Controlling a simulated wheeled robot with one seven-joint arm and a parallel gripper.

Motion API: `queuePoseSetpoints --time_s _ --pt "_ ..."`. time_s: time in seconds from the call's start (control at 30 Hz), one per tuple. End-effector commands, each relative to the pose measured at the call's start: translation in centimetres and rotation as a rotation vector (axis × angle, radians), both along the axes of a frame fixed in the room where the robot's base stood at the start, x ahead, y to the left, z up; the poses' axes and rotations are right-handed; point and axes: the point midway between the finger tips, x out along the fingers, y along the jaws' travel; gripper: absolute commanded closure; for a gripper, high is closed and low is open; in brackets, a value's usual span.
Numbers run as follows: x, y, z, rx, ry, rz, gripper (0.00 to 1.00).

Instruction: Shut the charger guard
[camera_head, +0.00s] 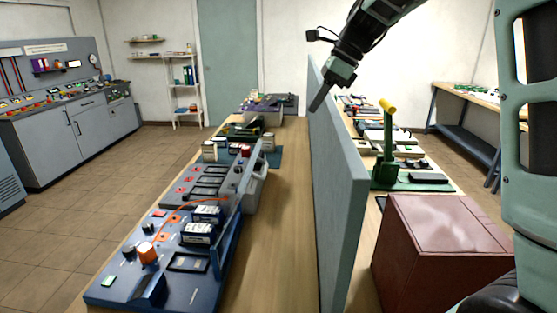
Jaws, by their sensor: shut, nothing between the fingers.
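A blue charger board (120,283) with black-and-white blocks, an orange knob and an orange cable lies on the left half of the bench. A thin grey-blue upright panel (232,200), which looks like the raised guard, stands along the board's right edge. Its exact hinge line is too small to tell. My gripper (318,106) is shut and empty, pointing down and left. It appears over the tall grey divider, up and to the right of the guard, and is clear of it.
The tall grey divider (340,200) runs along the bench (268,265). A dark red box (440,235) and a green stand with a yellow-topped lever (388,150) are on its right. A grey jug-like container (256,188) stands just behind the guard. Bare bench lies between guard and divider.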

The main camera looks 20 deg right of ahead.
Motion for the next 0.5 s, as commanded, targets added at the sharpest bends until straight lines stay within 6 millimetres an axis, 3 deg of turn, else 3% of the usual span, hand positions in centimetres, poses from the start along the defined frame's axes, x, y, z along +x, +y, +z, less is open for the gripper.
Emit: queuePoseSetpoints --time_s 0.5 --pt "2.4 4.5 -9.2 0.000 0.006 0.004 1.00"
